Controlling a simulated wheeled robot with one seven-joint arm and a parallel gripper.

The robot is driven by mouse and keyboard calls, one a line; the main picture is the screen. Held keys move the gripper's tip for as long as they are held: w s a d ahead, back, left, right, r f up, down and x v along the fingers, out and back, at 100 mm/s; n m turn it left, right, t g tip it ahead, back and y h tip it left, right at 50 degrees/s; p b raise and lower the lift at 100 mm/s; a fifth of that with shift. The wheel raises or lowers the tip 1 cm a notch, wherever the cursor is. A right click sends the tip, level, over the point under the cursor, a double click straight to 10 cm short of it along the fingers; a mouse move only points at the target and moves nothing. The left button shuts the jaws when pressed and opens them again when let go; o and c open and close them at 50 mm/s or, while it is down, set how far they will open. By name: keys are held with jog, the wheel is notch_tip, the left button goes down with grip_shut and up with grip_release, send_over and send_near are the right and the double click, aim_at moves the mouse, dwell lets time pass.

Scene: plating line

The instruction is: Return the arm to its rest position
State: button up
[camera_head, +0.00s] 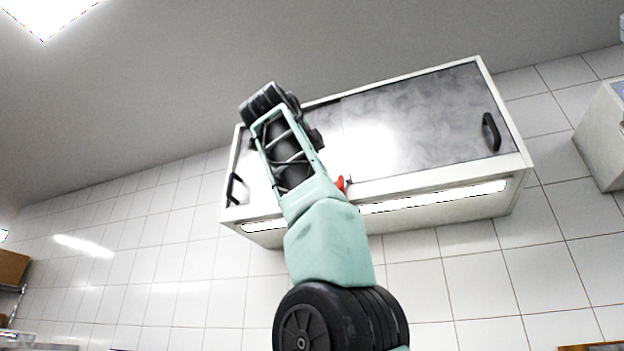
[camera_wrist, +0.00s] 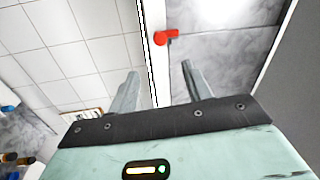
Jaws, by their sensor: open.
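My arm is raised in the head view, its pale green links reaching up in front of a wall cabinet. My gripper (camera_wrist: 158,90) shows in the wrist view with its two fingers apart and nothing between them. In the head view the gripper's fingers are hidden or cannot be made out at the far end of the arm. A small red object (camera_wrist: 174,38) is beyond the fingers in the wrist view, near the cabinet edge. It also shows in the head view (camera_head: 341,183), just right of my arm; I cannot tell whether they touch.
The wall cabinet (camera_head: 440,185) has grey sliding doors with black handles (camera_head: 491,132) and a lit strip underneath. Another white cabinet (camera_head: 603,135) is at the right edge. White tiled wall (camera_head: 140,260) is open to the left. Shelving with a brown box (camera_head: 12,268) is at far left.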

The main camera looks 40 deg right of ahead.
jog(key=shift+v, duration=0.8)
